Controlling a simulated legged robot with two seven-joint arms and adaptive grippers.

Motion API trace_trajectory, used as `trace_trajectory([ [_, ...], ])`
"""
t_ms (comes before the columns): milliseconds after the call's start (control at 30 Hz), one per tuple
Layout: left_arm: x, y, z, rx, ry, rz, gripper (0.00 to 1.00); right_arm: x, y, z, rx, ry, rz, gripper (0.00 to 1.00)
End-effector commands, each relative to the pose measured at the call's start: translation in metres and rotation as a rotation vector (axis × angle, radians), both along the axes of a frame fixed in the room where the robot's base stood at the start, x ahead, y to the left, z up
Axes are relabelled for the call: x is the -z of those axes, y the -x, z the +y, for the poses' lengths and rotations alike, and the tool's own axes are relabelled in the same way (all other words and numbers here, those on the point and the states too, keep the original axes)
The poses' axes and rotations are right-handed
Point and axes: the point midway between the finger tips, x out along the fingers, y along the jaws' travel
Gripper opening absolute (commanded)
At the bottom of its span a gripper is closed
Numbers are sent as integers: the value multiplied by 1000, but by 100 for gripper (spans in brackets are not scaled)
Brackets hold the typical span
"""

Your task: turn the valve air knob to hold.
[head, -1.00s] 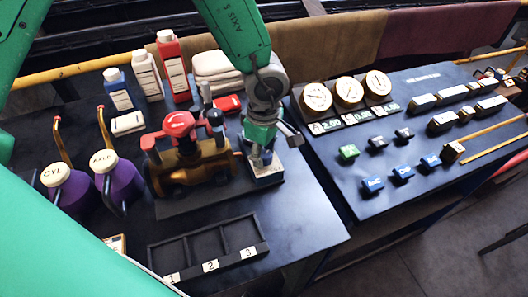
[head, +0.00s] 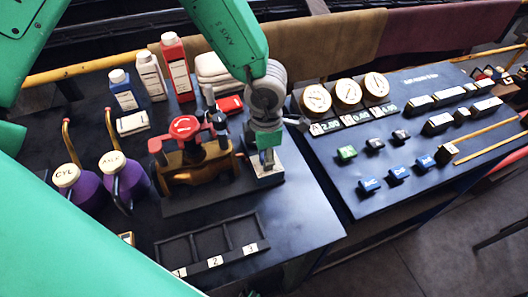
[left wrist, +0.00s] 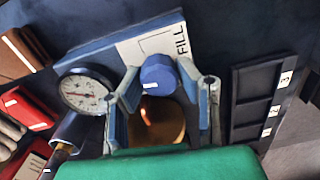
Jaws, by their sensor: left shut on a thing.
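The valve air knob appears as a blue knob (left wrist: 158,73) with a white mark, in the left wrist view. Behind it is a plate (left wrist: 150,42) with a white label reading FILL and a drawn line; other wording does not show. My left gripper (left wrist: 167,82) has a finger on each side of the knob and is shut on it. In the head view my left gripper (head: 267,158) points down at the small block (head: 270,177) at the right end of the brass valve assembly (head: 197,170), and hides the knob. My right gripper is not in view.
A red handwheel (head: 185,127) tops the brass assembly just left of the gripper. A gauge (left wrist: 85,90) sits close beside the knob. A numbered tray (head: 212,243) lies in front. A panel with dials (head: 347,91) stands right. Bottles (head: 176,68) stand behind.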

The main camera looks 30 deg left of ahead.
Motion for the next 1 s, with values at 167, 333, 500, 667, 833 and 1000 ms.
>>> trace_trajectory([
  [167, -3, -5, -4, -107, 11, -13, 1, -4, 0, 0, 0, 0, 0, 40],
  [333, -3, -6, -3, -177, 11, -13, 1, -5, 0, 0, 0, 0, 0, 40],
  [500, -3, -6, -2, -215, 11, -13, 1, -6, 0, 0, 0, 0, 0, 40],
  [667, -3, -6, -2, -225, 11, -14, 1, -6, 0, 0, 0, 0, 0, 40],
  [833, -3, -6, -1, -226, 11, -14, 1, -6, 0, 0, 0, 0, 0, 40],
  [1000, -4, -6, -1, -226, 10, -15, 37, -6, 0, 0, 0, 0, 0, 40],
])
